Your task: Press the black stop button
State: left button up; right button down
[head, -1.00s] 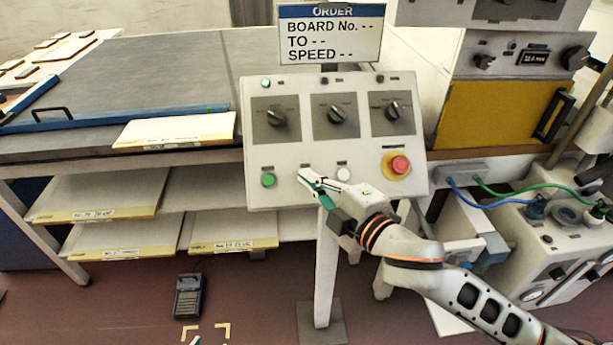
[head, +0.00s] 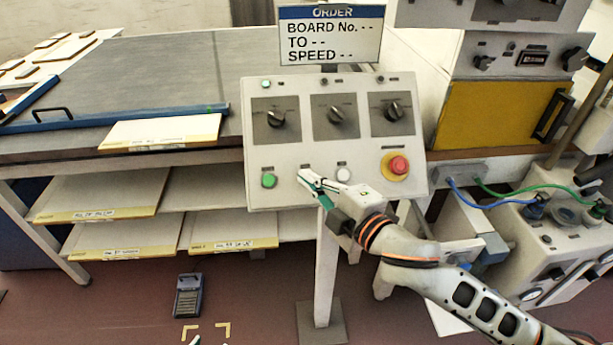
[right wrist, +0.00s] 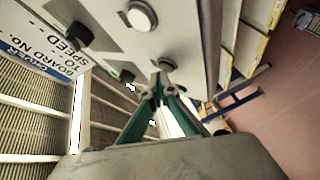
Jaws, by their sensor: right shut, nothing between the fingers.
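The control panel (head: 290,155) stands at the centre of the head view. Its lower row has a green button (head: 268,181), a white button (head: 343,174) and a red mushroom button (head: 399,166) on a yellow base. My right gripper (head: 304,177) is shut and empty, its tips at the panel between the green and white buttons, covering that spot. In the right wrist view a dark round button (right wrist: 167,65) lies just beyond the fingertips (right wrist: 158,84). I cannot tell whether they touch. Small tips, apparently my left gripper (head: 196,341), show at the bottom edge.
Three rotary knobs (head: 337,115) sit above the buttons, with an order sign (head: 331,36) on top. A bench with boards (head: 160,132) stands left. A yellow-fronted machine (head: 490,122) and cabled equipment (head: 560,255) stand right. A dark handheld device (head: 188,296) lies on the floor.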

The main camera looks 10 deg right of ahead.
jog(key=shift+w+f, duration=0.25)
jog(key=shift+w, duration=0.05)
dwell(0.9)
jog(key=shift+s+r+p, duration=0.6)
jog(key=shift+p, duration=0.35)
jog(key=s+r+p, duration=0.3)
jog(key=p, duration=0.1)
jog(key=shift+s+r+p, duration=0.25)
jog(key=shift+s+p, duration=0.05)
dwell(0.6)
